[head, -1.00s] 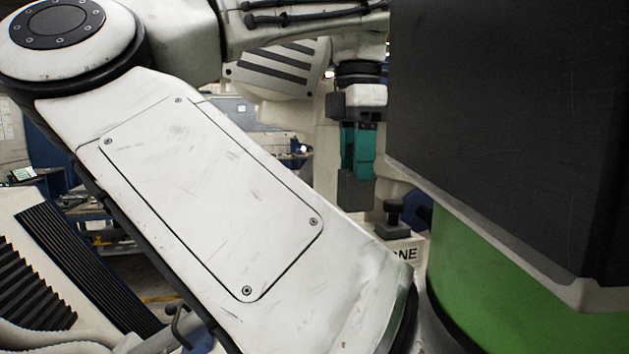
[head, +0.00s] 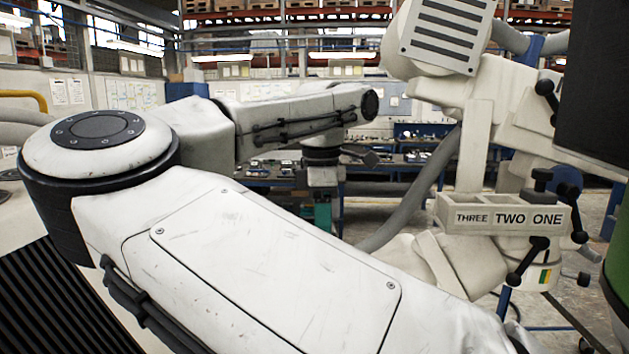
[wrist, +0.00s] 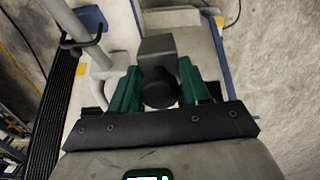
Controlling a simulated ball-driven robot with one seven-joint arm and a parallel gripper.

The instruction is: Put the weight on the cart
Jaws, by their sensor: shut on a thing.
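In the wrist view, my gripper (wrist: 158,90) has teal fingers closed on a dark grey weight (wrist: 157,52) with a round black knob. In the head view my gripper (head: 322,213) hangs pointing down behind my white arm link, which hides its tips and the held weight. Below the weight in the wrist view is a pale surface with blue edges (wrist: 193,50); I cannot tell whether it is the cart. A second dark weight with a knob (head: 541,183) sits in the compartment marked ONE.
The cream microscope arm (head: 478,140) stands at the right with a tray (head: 462,217) marked THREE, TWO, ONE. A grey hose (head: 415,195) curves beside it. In the wrist view a pale pipe (wrist: 65,25) rises left of the weight. Workbenches (head: 420,150) stand behind.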

